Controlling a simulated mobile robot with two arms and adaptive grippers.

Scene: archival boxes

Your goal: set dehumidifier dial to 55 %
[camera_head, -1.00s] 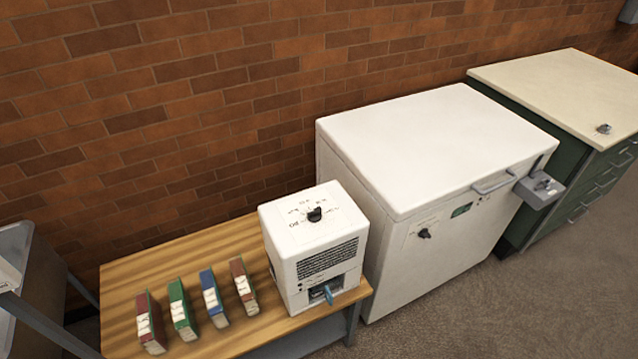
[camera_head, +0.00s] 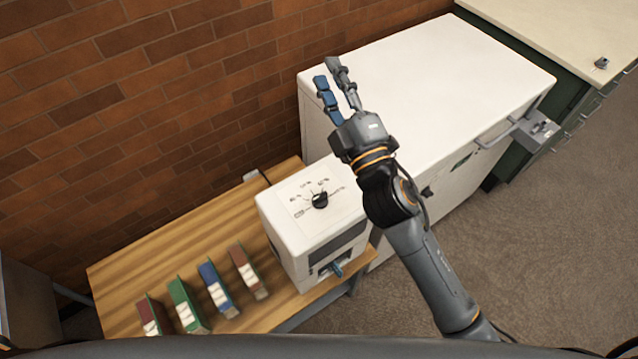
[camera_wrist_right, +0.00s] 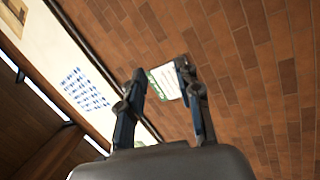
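The dehumidifier (camera_head: 297,240) is a white box standing at the right end of a wooden bench. Its black dial (camera_head: 320,200) is on the top face, ringed by printed percent marks too small to read surely. My right gripper (camera_head: 329,72) is raised up and to the right of the dial, in front of the white chest's lid in the picture. Its two fingers are apart with nothing between them. In the right wrist view the open fingers (camera_wrist_right: 158,84) point at the brick wall. My left gripper is not in view.
Several bound volumes (camera_head: 213,290) stand on the wooden bench (camera_head: 120,272) left of the dehumidifier. A white chest (camera_head: 450,75) with a handle stands to the right, then a green cabinet (camera_head: 520,150). Brick wall is behind; carpet is clear in front.

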